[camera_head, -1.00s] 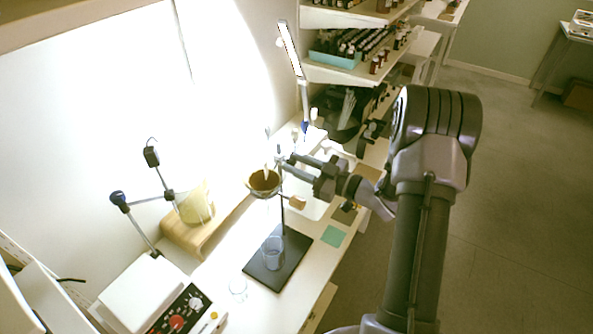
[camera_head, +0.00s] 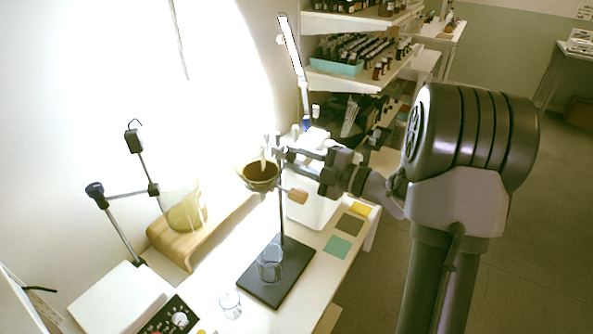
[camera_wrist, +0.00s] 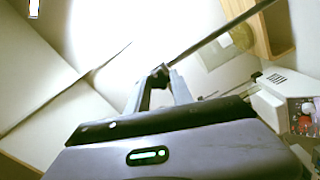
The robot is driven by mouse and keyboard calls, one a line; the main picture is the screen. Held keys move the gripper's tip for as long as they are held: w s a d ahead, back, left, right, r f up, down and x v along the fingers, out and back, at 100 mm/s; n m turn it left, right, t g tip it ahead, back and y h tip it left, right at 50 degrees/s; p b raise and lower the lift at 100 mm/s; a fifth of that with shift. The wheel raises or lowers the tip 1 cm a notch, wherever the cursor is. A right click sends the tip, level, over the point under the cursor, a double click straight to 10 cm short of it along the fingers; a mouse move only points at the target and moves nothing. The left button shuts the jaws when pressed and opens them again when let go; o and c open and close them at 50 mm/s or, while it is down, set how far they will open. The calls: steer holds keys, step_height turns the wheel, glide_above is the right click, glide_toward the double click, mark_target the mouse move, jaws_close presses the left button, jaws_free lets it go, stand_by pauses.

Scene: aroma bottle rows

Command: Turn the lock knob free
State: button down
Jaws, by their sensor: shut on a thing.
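My gripper (camera_head: 284,156) is at the upper part of the thin upright rod (camera_head: 282,220) of a ring stand. In the wrist view its two fingers are shut on a small dark knob (camera_wrist: 159,74), and a long dark rod (camera_wrist: 215,35) runs from there to the upper right. The fingers partly hide the knob, so its turn cannot be told. A ring beside the rod holds a funnel with a brown filter (camera_head: 258,179) and a pale stick in it. The stand's black base (camera_head: 262,288) carries a glass beaker (camera_head: 270,263).
A hotplate (camera_head: 118,300) with a jointed rod stands at front left, beside a wooden rest (camera_head: 172,245) with a flask (camera_head: 187,212). A small glass (camera_head: 230,303) stands left of the base. Green (camera_head: 338,247) and dark squares lie to the right. Bottle shelves (camera_head: 355,75) rise behind.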

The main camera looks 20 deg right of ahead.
steer(key=n+b, duration=0.4)
steer(key=b, duration=0.1)
steer(key=shift+f+n+b, duration=0.3)
steer(key=shift+f+b, duration=0.05)
steer(key=n+b, duration=0.1)
steer(key=n, duration=0.1)
steer(key=shift+r+n+b, duration=0.15)
steer(key=shift+n+b, duration=0.15)
steer(key=shift+b, duration=0.1)
steer(key=n, duration=1.1)
steer(key=shift+w+d, duration=0.1)
steer(key=shift+n, duration=0.3)
steer(key=c, duration=1.1)
jaws_free()
